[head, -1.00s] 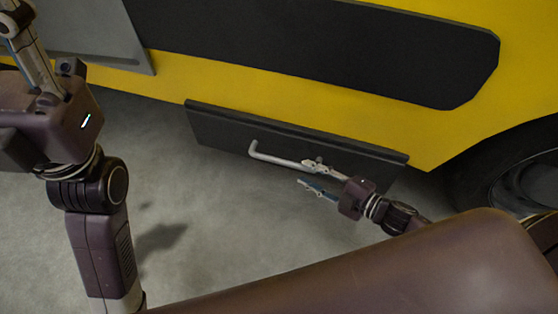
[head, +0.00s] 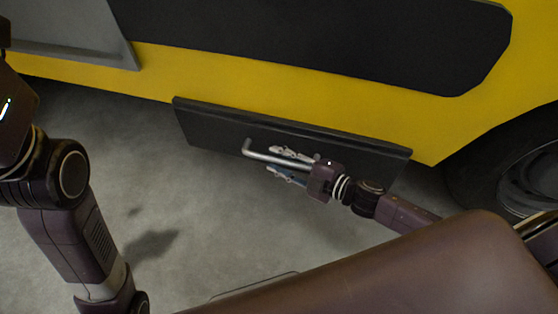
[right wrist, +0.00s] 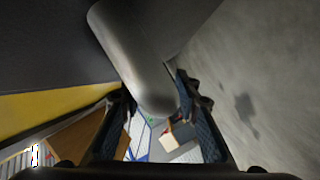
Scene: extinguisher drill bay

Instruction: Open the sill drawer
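The sill drawer (head: 205,126) is a long dark panel below the yellow vehicle side. It looks closed against the sill. Its pale metal bar handle (head: 248,147) runs along the front with a bent left end. My right gripper (head: 281,164) is at the handle, with one finger above the bar and one below. In the right wrist view the handle (right wrist: 135,60) reaches down between the two spread fingers (right wrist: 157,105); whether they touch it I cannot tell. My left arm stands at the left edge of the head view; its gripper is out of view.
The yellow vehicle body (head: 250,86) with a dark panel (head: 320,40) rises above the drawer. A wheel (head: 510,175) stands at the right. The grey concrete floor (head: 190,205) in front of the drawer is clear.

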